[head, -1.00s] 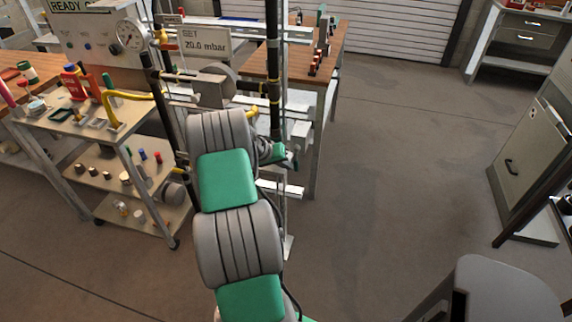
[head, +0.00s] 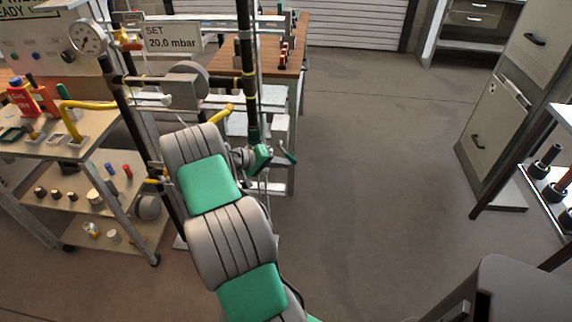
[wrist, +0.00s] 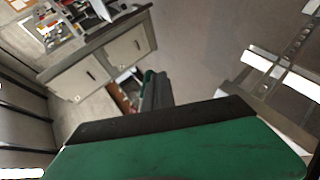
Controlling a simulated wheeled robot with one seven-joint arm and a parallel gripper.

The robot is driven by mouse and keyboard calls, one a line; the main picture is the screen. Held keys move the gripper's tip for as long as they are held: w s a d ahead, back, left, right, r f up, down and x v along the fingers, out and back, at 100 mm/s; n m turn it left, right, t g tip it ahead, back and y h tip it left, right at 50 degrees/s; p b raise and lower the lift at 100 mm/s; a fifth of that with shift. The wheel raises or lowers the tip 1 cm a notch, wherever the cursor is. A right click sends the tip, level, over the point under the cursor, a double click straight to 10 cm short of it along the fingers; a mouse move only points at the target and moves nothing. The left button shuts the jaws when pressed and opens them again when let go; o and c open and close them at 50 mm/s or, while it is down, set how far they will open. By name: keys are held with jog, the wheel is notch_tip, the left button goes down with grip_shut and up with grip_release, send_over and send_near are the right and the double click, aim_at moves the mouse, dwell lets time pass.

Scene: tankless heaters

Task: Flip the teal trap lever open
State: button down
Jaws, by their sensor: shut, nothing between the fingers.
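My gripper (wrist: 154,88) shows in the wrist view as narrow grey jaws with a green edge, close together and empty, beyond the green housing at the bottom. In the head view my grey and green arm reaches up the middle. Past it, beside the black vertical pipe (head: 246,90), are a small green block (head: 262,158) and a thin dark teal piece (head: 288,152) slanting to its right. I cannot tell whether that piece is the trap lever or part of my gripper. No lever is clear in the wrist view.
A cart (head: 85,145) with tools and fittings stands at the left. Behind the pipes is a wooden-topped bench (head: 270,65). A gauge (head: 88,38) and a "SET 20.0 mbar" sign (head: 173,38) are above. Floor at the right is open, bounded by a grey cabinet (head: 495,110).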

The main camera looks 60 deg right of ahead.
aim_at(291, 160)
jog(key=shift+s+d+r, duration=0.3)
jog(key=shift+s+r, duration=0.2)
jog(key=shift+s, duration=0.2)
jog(key=shift+s+d+r, duration=0.3)
jog(key=shift+s+r, duration=0.15)
jog(key=shift+s, duration=0.25)
dwell(0.9)
jog(key=w+a+f+b, duration=0.2)
jog(key=w+a+f, duration=0.2)
jog(key=w+a, duration=0.3)
jog(key=shift+a+b, duration=0.4)
jog(key=shift+a, duration=0.75)
jog(key=shift+w, duration=0.1)
